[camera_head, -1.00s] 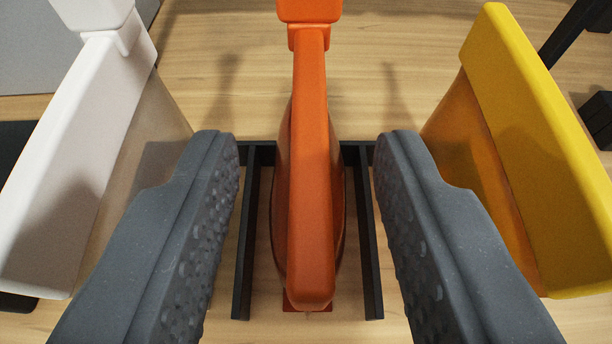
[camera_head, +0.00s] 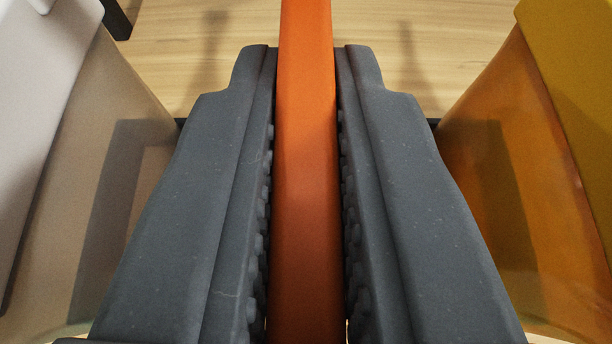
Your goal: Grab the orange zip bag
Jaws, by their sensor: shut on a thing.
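The orange zip bag (camera_head: 305,170) stands upright in the middle of the view, seen from above along its long top strip. My gripper (camera_head: 306,60) has one dark grey, studded finger on each side of the strip, and it is shut on the strip. The fingers and strip hide the lower part of the bag and the stand under it.
A white-topped bag (camera_head: 40,110) stands close on the left and a yellow-topped bag (camera_head: 575,90) close on the right. Both flank my fingers with small gaps. Dark rack bars show behind the fingers. Pale wooden surface (camera_head: 400,50) is clear beyond.

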